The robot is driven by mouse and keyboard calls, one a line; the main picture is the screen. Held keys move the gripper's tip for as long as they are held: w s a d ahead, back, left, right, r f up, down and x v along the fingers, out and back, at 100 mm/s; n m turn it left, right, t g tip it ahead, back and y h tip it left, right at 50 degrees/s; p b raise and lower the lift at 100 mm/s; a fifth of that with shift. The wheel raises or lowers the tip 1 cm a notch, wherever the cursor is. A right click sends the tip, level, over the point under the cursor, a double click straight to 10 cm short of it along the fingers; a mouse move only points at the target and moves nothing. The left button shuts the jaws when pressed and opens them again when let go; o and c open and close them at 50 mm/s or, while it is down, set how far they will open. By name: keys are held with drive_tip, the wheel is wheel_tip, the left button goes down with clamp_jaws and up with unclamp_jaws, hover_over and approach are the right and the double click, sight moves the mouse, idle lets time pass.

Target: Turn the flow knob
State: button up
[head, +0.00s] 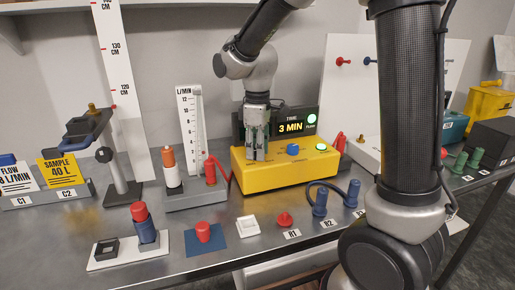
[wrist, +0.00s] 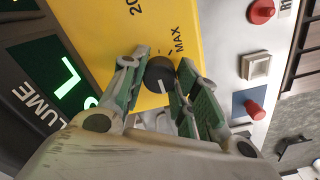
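The flow knob (wrist: 160,72) is a round black knob with a white pointer line, on the yellow control box beside printed "20" and "MAX" marks. My gripper (wrist: 158,70) has one green-padded finger on each side of the knob, and both tips appear to press against it. In the head view my gripper (head: 256,156) points down at the left part of the yellow box (head: 285,176) and hides the knob. The display (head: 290,127) behind it reads "3 MIN", with a lit green lamp (head: 312,119) labelled flow.
A blue button (head: 293,149) and a pale lit button (head: 321,146) sit on the box right of my gripper. A flow meter (head: 190,130) with red fittings (head: 210,172) stands at left. Red and blue parts lie along the bench front.

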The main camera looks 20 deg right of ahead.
drive_tip(key=shift+m, duration=2.9)
drive_tip(key=o, duration=1)
wheel_tip(320, 180, up, 12)
drive_tip(key=shift+r, duration=0.1)
drive_tip(key=shift+w, duration=0.1)
